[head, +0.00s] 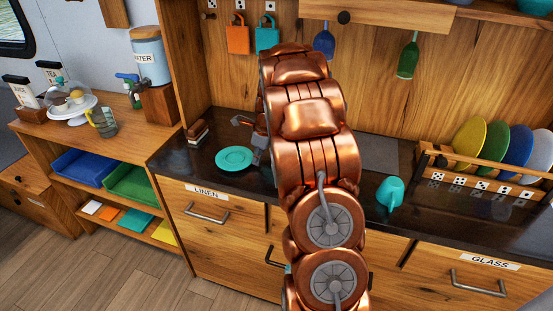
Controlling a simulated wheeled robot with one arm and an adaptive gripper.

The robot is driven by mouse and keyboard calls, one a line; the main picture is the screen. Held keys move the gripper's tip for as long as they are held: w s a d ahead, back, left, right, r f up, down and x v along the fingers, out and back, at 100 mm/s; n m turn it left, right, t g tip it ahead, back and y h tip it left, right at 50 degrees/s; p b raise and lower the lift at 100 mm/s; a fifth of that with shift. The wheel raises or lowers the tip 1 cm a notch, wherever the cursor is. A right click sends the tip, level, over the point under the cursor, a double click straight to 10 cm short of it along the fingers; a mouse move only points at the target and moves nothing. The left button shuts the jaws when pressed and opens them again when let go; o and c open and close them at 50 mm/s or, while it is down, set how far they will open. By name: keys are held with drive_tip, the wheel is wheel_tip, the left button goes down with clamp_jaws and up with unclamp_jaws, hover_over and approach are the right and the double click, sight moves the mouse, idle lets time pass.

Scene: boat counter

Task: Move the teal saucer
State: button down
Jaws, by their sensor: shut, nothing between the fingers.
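The teal saucer (232,159) lies flat on the dark counter (190,160), near its left end and above the drawer labelled LINEN. My gripper (256,149) is just right of the saucer, close to its right edge. It is shut and holds nothing. My copper arm hides part of the gripper and the counter behind it. I cannot tell whether the fingers touch the saucer.
A brown block-like holder (196,133) stands behind the saucer to the left. A teal cup (390,193) stands right of my arm. A wooden plate rack (480,186) holds several coloured plates. The counter's front edge is close to the saucer.

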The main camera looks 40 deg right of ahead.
sight(264, 168)
drive_tip(key=shift+w+a, duration=0.35)
drive_tip(key=shift+w, duration=0.25)
drive_tip(key=shift+s, duration=0.15)
drive_tip(key=shift+s+d, duration=0.25)
drive_tip(key=s+d, duration=0.1)
drive_tip(key=s, duration=0.2)
drive_tip(key=shift+d+r, duration=0.15)
drive_tip(key=shift+d, duration=0.25)
drive_tip(key=b+v, duration=0.2)
drive_tip(key=v, duration=0.7)
drive_tip(key=shift+r, duration=0.35)
